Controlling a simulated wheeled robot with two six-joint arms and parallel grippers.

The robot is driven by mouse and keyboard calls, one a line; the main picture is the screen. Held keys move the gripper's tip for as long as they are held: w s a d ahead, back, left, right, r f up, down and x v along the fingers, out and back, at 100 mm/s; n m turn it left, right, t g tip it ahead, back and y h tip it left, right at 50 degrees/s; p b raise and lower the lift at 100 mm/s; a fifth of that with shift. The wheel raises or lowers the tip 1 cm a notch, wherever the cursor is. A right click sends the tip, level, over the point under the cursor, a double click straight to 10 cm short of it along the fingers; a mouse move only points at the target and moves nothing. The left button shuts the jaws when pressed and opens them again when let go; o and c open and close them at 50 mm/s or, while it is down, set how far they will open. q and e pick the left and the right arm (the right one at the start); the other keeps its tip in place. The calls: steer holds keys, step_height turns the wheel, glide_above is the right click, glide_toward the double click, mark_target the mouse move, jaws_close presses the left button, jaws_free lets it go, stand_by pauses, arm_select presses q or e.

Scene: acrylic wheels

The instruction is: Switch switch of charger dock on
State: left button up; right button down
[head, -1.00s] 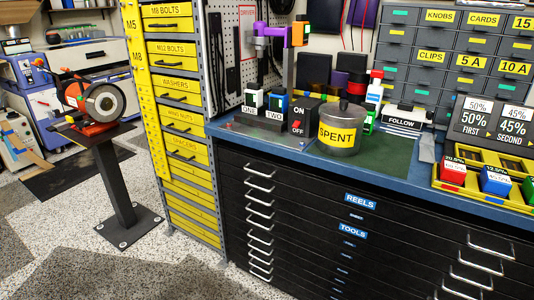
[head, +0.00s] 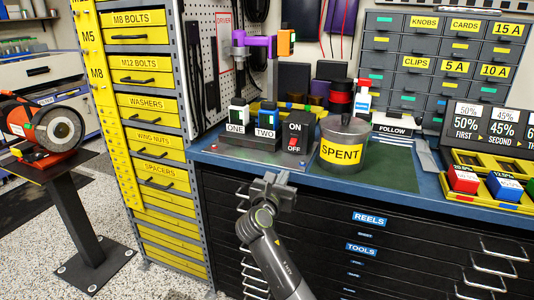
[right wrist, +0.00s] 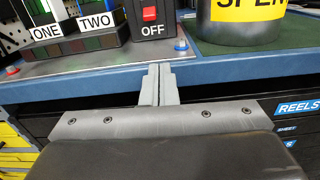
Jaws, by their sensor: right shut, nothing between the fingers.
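The charger dock (head: 255,139) sits on a metal plate on the blue worktop, with batteries labelled ONE (head: 236,118) and TWO (head: 267,121) standing in it. At its right end is a black switch box (head: 297,133) with a red rocker switch (head: 293,144) between the words ON and OFF. The red switch also shows in the right wrist view (right wrist: 149,13), at the top. My right gripper (head: 274,181) is below and in front of the worktop edge, left of the switch. Its fingers (right wrist: 158,83) are shut and empty, pointing toward the dock. My left gripper is out of view.
A metal pot labelled SPENT (head: 342,146) stands just right of the switch box. Black drawers with handles (head: 370,235) fill the front below the worktop. A yellow-bin rack (head: 152,145) stands at the left. A grinder (head: 42,132) is on a stand farther left.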

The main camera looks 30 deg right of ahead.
mark_target(290, 161)
steer(key=shift+w+a+r, duration=0.15)
steer(key=shift+w+r, duration=0.05)
steer(key=shift+r, duration=0.25)
steer(key=shift+w+a+r, duration=0.15)
steer(key=shift+r, duration=0.25)
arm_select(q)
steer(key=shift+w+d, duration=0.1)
